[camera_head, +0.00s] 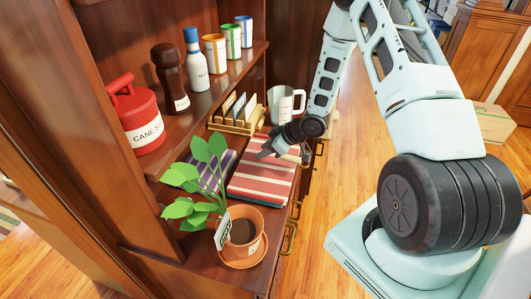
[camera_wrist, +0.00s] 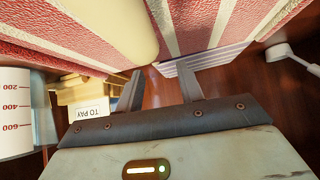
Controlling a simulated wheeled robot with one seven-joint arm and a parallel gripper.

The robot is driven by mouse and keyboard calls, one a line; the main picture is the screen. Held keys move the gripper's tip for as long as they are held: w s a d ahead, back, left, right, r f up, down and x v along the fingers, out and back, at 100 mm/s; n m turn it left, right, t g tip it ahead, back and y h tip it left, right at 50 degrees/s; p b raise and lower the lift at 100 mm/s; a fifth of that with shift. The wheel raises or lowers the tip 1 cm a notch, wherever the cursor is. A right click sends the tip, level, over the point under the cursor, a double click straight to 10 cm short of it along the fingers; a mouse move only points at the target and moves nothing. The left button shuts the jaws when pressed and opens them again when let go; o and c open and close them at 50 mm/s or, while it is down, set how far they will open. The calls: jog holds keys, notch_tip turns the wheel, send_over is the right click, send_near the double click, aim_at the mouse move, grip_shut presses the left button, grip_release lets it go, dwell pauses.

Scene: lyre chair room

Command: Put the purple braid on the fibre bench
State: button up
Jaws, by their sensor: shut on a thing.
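The only purple thing I see is a purple-and-white striped folded textile (camera_head: 222,166), on the shelf left of a red-and-cream striped cloth (camera_head: 262,172). Part of it is behind the plant. In the wrist view, purple stripes (camera_wrist: 208,58) show just beyond the right finger. My gripper (camera_head: 266,151) is at the back edge of the red cloth. In the wrist view, the fingertips of my gripper (camera_wrist: 160,75) are at the edge of the red cloth (camera_wrist: 210,22), and they seem shut on it. The grip itself is hard to make out. I cannot identify a fibre bench.
A potted plant (camera_head: 243,235) stands in front of the textiles. A red canister (camera_head: 138,120), bottles and several cups line the upper shelf.

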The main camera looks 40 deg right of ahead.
jog(key=shift+f+p, duration=0.3)
jog(key=shift+f, duration=0.55)
jog(key=shift+f, duration=0.2)
jog(key=o, duration=1.1)
jog(key=shift+c, duration=0.2)
jog(key=shift+d, duration=0.1)
